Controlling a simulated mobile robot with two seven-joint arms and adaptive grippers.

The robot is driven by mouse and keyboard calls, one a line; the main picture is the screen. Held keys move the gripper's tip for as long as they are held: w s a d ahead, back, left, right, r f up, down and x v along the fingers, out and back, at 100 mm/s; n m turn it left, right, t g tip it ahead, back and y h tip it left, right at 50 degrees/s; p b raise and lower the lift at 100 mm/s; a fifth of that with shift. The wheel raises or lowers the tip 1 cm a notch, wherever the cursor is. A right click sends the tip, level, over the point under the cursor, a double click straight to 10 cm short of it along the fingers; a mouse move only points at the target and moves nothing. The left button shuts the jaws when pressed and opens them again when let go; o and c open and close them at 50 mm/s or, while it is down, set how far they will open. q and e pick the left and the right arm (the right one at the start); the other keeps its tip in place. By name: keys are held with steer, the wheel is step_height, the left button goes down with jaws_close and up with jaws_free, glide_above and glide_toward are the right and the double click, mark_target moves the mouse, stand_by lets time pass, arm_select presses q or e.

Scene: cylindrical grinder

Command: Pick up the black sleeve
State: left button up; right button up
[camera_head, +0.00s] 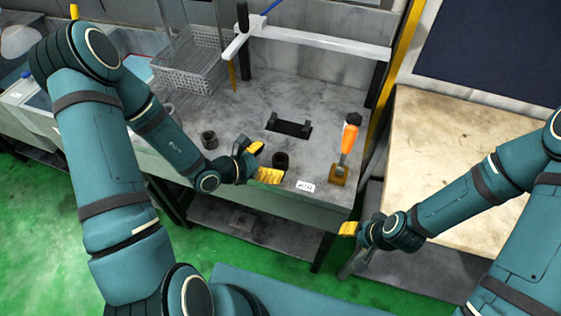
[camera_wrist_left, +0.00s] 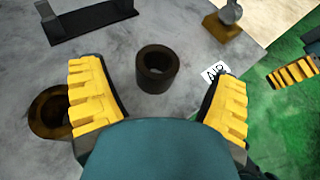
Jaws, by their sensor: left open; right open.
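A black sleeve (camera_head: 281,160), a short dark hollow cylinder, stands upright on the grey bench top. It also shows in the left wrist view (camera_wrist_left: 151,82), ahead of the gap between my left fingertips and apart from both. My left gripper (camera_head: 263,162) is open and empty, close to the left of this sleeve. Its yellow fingers show on both sides of the left wrist view (camera_wrist_left: 160,95). A second dark sleeve (camera_head: 209,141) stands further left; in the left wrist view (camera_wrist_left: 38,108) it looks brownish and is partly hidden by a finger. My right gripper (camera_head: 354,232) is open and empty, off the bench's front right.
A black fixture (camera_head: 289,128) lies behind the sleeve. A white label (camera_head: 305,186) and an orange-handled tool on a brass block (camera_head: 339,176) are to the right. A wire basket (camera_head: 190,72) is at the back left. A lever and bar (camera_head: 310,38) cross the back.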

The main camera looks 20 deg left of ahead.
mark_target(285, 157)
arm_select(q)
steer(key=shift+x, duration=2.85)
steer(key=shift+a, duration=0.1)
jaws_close()
